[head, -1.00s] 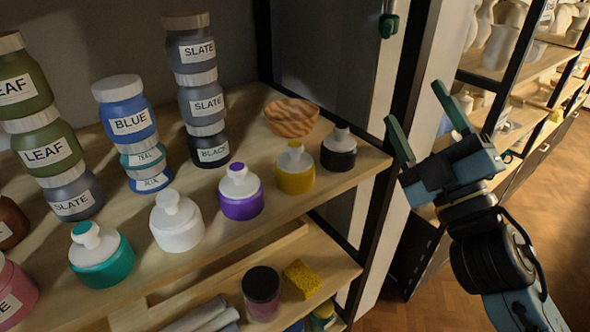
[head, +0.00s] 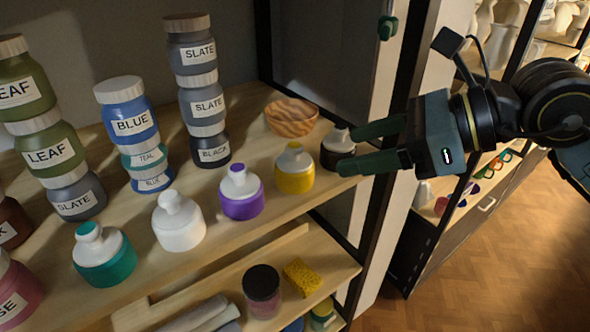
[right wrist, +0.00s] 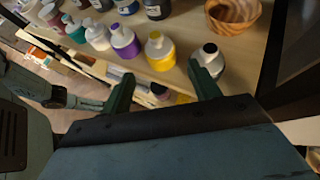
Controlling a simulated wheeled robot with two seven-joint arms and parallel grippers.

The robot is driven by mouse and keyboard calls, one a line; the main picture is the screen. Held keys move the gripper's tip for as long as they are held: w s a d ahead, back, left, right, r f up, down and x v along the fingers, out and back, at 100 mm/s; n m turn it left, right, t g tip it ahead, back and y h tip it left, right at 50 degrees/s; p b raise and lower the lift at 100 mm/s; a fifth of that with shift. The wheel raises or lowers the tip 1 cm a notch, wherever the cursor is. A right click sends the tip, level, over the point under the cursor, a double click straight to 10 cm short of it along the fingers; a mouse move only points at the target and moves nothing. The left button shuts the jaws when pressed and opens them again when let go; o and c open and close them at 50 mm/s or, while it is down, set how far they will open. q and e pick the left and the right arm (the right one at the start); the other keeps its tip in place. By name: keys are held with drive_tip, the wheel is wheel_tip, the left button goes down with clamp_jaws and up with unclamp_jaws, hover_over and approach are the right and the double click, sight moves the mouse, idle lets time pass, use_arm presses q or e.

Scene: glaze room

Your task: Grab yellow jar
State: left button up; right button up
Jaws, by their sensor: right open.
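The yellow jar (head: 294,180) has a white shoulder and a yellow knob. It stands upright on the wooden shelf between the purple jar (head: 241,203) and the black jar (head: 333,159). My right gripper (head: 347,150) comes in from the right, open and empty. Its fingertips are close to the black jar, and the yellow jar lies beyond them to the left. In the right wrist view the yellow jar (right wrist: 160,54) shows between the two fingers and ahead of them, with the black jar (right wrist: 207,62) by the right finger. My left gripper cannot be made out.
A wooden bowl (head: 291,117) stands behind the yellow jar. White (head: 178,224) and teal (head: 104,262) jars continue the front row leftward. Stacked labelled jars (head: 202,90) stand behind. A lower shelf holds a sponge (head: 302,277) and a dark-lidded jar (head: 262,290).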

sight(300, 158)
drive_tip(key=x, duration=0.5)
drive_tip(key=shift+a+p, duration=0.1)
drive_tip(key=shift+p, duration=0.3)
drive_tip(key=x, duration=0.1)
drive_tip(key=p+x, duration=0.1)
drive_tip(key=x, duration=0.1)
drive_tip(key=p+x, duration=0.1)
drive_tip(key=x, duration=0.1)
drive_tip(key=shift+a+r, duration=0.15)
drive_tip(key=shift+r, duration=0.2)
drive_tip(key=shift+w+a+f, duration=0.1)
drive_tip(key=shift+a+f, duration=0.05)
drive_tip(key=shift+f, duration=0.05)
drive_tip(key=c, duration=0.8)
drive_tip(key=shift+r, duration=0.1)
drive_tip(key=shift+c, duration=0.5)
drive_tip(key=shift+r, duration=0.1)
